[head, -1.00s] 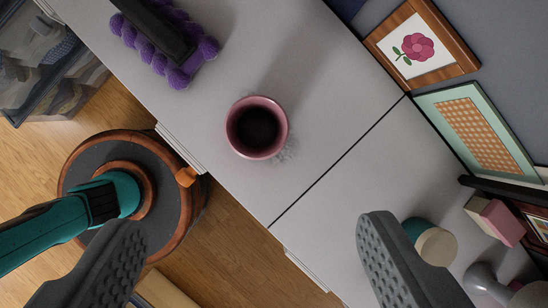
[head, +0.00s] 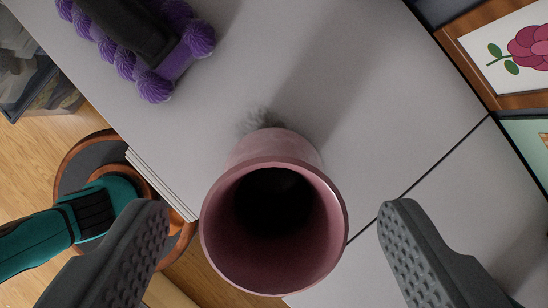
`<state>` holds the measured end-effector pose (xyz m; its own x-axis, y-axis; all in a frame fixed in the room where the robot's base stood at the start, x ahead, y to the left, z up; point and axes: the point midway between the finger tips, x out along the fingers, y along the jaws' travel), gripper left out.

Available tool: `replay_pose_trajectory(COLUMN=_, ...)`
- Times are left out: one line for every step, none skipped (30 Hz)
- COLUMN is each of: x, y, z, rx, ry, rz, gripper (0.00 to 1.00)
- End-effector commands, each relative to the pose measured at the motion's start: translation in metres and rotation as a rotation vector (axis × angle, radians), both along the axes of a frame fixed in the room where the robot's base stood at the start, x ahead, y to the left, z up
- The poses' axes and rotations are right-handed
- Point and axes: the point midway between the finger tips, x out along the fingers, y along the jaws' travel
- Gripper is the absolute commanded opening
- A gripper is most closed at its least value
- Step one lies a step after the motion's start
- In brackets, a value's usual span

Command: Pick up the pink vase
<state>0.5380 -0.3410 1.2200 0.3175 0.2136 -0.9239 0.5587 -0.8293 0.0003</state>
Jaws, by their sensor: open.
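The pink vase (head: 335,205) stands upright on the light grey cabinet top (head: 300,60), its round open mouth facing me and its inside dark. My gripper (head: 275,218) is open, with one textured grey finger to the left of the vase and the other to the right. The vase's rim lies between the two fingertips in the picture, with a gap visible on each side. I cannot tell how far the fingertips are above the cabinet top. The lower part of the vase is mostly hidden by its rim.
A purple knobbed object with a dark top (head: 150,40) lies at upper left. A round wooden-rimmed stool (head: 75,150) with a teal-handled tool (head: 40,235) is beyond the cabinet edge at left. Framed pictures (head: 515,60) stand at upper right. The cabinet top above the vase is clear.

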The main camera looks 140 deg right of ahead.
Motion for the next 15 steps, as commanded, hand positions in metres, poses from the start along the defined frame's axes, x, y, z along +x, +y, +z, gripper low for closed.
replay_pose_trajectory(x=0.001, y=0.001, z=-0.005, rx=0.001, ry=0.002, rz=0.001, gripper=0.72)
replay_pose_trajectory(x=0.002, y=0.001, z=-0.009, rx=0.001, ry=0.002, rz=0.001, gripper=0.72)
replay_pose_trajectory(x=0.003, y=0.002, z=-0.014, rx=0.001, ry=0.001, rz=0.000, gripper=0.72)
replay_pose_trajectory(x=0.003, y=0.003, z=-0.019, rx=0.001, ry=0.002, rz=0.000, gripper=0.72)
replay_pose_trajectory(x=0.004, y=0.003, z=-0.023, rx=0.002, ry=0.003, rz=0.000, gripper=0.72)
replay_pose_trajectory(x=0.005, y=0.004, z=-0.028, rx=0.001, ry=0.002, rz=-0.001, gripper=0.72)
replay_pose_trajectory(x=0.007, y=0.005, z=-0.032, rx=0.001, ry=0.002, rz=0.001, gripper=0.72)
replay_pose_trajectory(x=0.008, y=0.006, z=-0.035, rx=0.001, ry=0.002, rz=0.001, gripper=0.72)
replay_pose_trajectory(x=0.009, y=0.006, z=-0.038, rx=0.000, ry=0.001, rz=0.000, gripper=0.72)
replay_pose_trajectory(x=0.010, y=0.007, z=-0.041, rx=0.000, ry=0.000, rz=0.000, gripper=0.72)
replay_pose_trajectory(x=0.011, y=0.007, z=-0.043, rx=0.000, ry=0.000, rz=-0.001, gripper=0.72)
replay_pose_trajectory(x=0.011, y=0.007, z=-0.045, rx=0.000, ry=0.000, rz=-0.001, gripper=0.72)
replay_pose_trajectory(x=0.012, y=0.008, z=-0.046, rx=0.000, ry=0.000, rz=-0.001, gripper=0.72)
replay_pose_trajectory(x=0.012, y=0.008, z=-0.046, rx=0.000, ry=0.000, rz=-0.001, gripper=0.72)
replay_pose_trajectory(x=0.012, y=0.008, z=-0.047, rx=0.000, ry=0.000, rz=-0.001, gripper=0.72)
